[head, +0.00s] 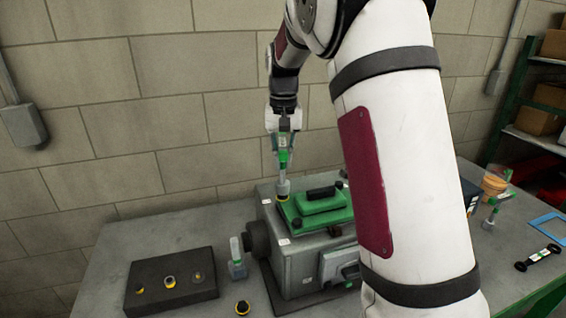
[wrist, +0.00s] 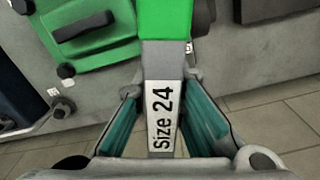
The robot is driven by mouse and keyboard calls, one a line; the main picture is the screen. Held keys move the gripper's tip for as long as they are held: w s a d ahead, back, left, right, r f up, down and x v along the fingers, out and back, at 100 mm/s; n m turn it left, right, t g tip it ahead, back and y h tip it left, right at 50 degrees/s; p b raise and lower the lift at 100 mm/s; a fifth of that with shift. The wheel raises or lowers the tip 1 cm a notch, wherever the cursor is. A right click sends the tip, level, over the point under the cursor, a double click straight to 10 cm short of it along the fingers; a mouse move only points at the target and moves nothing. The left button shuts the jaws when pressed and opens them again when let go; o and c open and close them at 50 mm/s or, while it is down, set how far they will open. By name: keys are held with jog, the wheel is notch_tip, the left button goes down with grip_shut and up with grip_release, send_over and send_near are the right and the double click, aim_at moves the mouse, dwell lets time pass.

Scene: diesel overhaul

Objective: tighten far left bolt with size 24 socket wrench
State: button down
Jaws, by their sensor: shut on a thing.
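My gripper (head: 283,150) is shut on the size 24 socket wrench (head: 283,160), a grey and green tool held upright. In the wrist view the wrench (wrist: 163,115) shows its "Size 24" label between my fingers (wrist: 158,95). Its lower end is at the far left corner of the green cover (head: 318,207) on the grey engine block (head: 309,260). In the wrist view the green cover (wrist: 90,60) is at upper left.
A dark block (head: 140,304) with several round fittings lies at left. A third tool (head: 493,212) and a blue frame (head: 548,222) are at right. The wall is close behind.

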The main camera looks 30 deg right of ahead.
jog(key=n, duration=0.4)
jog(key=shift+n+p, duration=0.3)
jog(key=n, duration=0.4)
jog(key=shift+p, duration=0.35)
jog(key=n, duration=0.4)
jog(key=shift+p, duration=0.35)
jog(key=n, duration=0.4)
jog(key=shift+p, duration=0.4)
jog(key=n, duration=0.4)
jog(key=shift+p, duration=0.4)
jog(key=n, duration=0.4)
jog(key=shift+p, duration=0.3)
jog(key=n, duration=0.5)
jog(key=shift+p, duration=0.3)
jog(key=n, duration=0.3)
jog(key=shift+w+a+n, duration=0.1)
jog(key=shift+n, duration=0.3)
jog(key=shift+f, duration=0.1)
